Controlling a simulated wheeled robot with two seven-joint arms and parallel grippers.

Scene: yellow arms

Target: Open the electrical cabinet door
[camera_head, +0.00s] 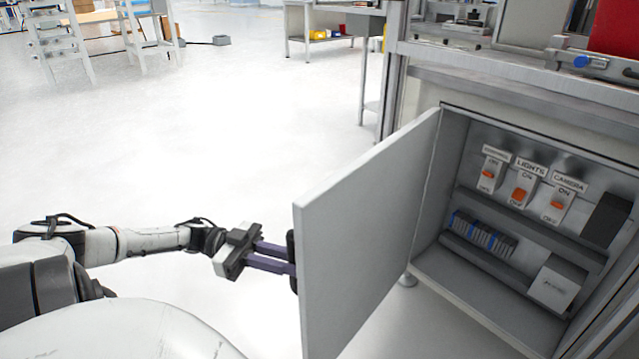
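The electrical cabinet (425,262) stands at the right, and its grey door (362,230) is swung wide open to the left. Inside show several labelled switches (521,194) with orange levers, a row of terminal blocks (482,234) and a white box (556,284). My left gripper (292,262) reaches in from the left to the door's free edge. Its fingertips are partly hidden by the door, so I cannot tell whether they grip it or only touch it. My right gripper is out of view.
A workbench frame with metal posts (393,70) and a red object (614,28) rises above the cabinet. White step ladders (62,50) and a table (330,38) stand at the back. The floor left of the door is clear.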

